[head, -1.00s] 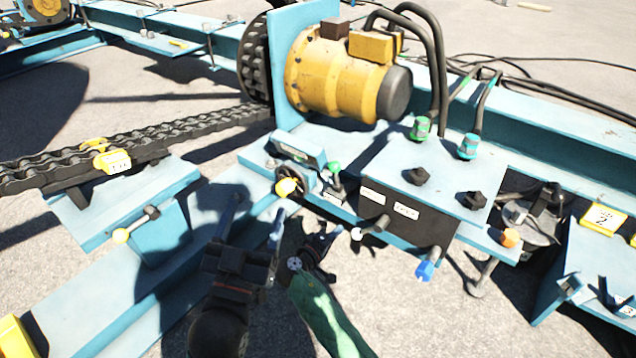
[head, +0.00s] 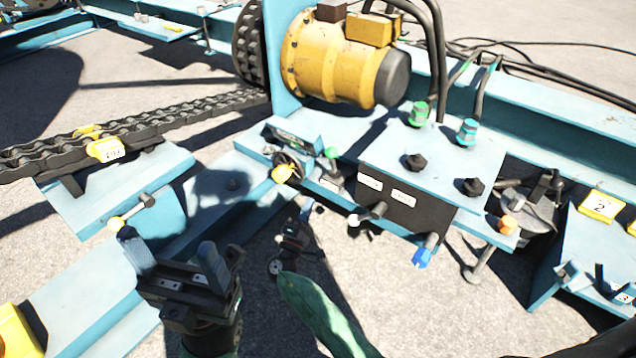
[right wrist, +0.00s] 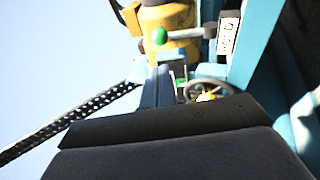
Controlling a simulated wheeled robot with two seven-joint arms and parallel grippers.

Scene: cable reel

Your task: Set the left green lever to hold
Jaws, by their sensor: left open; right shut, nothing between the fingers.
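A lever with a green ball knob (head: 331,153) stands on the blue frame between the handwheel and the dark valve box. Its knob also shows in the right wrist view (right wrist: 160,36), on a grey rod just beyond my fingers. My right gripper (head: 305,207) is shut and empty, below and left of the lever, apart from it. In the right wrist view its closed blue fingers (right wrist: 165,84) point toward the knob's side. My left gripper (head: 175,252) is open and empty at lower left, over the lower blue beam. I cannot read any hold marking.
A handwheel with a yellow knob (head: 283,173) sits close left of the lever. The valve box (head: 400,204) carries white (head: 353,220) and blue (head: 421,258) knobs on its front. A yellow motor (head: 335,60) and chain (head: 150,125) lie behind. Open ground shows in front.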

